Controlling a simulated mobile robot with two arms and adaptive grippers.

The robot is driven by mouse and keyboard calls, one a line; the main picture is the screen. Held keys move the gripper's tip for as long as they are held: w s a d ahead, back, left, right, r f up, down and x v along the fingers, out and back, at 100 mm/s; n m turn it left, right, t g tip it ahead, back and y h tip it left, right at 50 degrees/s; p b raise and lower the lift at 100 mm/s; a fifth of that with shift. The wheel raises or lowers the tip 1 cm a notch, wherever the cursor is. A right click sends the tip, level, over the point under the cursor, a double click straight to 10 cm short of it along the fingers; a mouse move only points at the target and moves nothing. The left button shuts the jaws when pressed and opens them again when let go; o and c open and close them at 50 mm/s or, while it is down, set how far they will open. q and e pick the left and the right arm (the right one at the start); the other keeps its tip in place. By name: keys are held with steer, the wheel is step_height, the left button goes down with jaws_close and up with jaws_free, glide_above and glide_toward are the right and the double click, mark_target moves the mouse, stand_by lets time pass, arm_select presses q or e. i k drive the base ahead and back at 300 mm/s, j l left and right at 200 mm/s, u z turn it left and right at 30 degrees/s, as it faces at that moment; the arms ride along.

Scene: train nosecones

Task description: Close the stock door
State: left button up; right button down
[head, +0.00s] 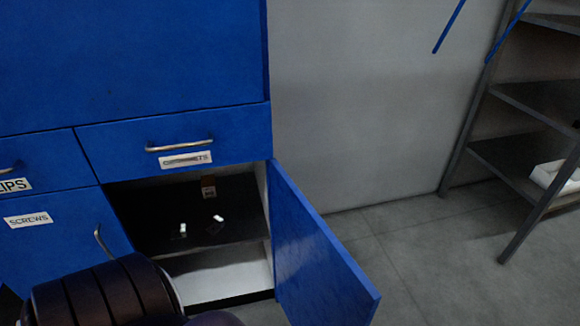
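The stock door appears to be the blue cabinet door (312,255) in the head view, hinged on the right side of an open compartment. It stands swung well out towards me. Inside the open compartment (180,208) are a dark shelf with a few small items and a white floor below. A dark, ribbed rounded part of my own arm shows at the lower left, in front of the cabinet. Neither gripper's fingers can be seen.
A closed drawer (179,138) with a metal handle sits above the compartment. Left of the opening is a closed door labelled SCREWS (45,232). A grey shelf rack (520,100) holding a white box (554,176) stands at right. Grey floor (415,245) lies clear between.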

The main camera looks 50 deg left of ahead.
mark_target(319, 283)
steer(key=i+l+u, duration=0.15)
steer(key=u, duration=0.35)
steer(key=i+l+u, duration=0.2)
steer(key=u, duration=0.3)
steer(key=i+l+u, duration=0.1)
steer(key=l+u, duration=0.4)
steer(key=i+l+u, duration=0.1)
steer(key=l+u, duration=0.15)
steer(key=u, duration=0.2)
steer(key=l+u, duration=0.35)
steer(key=k+l+u, duration=0.1)
steer(key=l+u, duration=0.25)
steer(key=l, duration=0.15)
steer(key=k+l+u, duration=0.1)
steer(key=l+u, duration=0.25)
steer(key=k+l, duration=0.1)
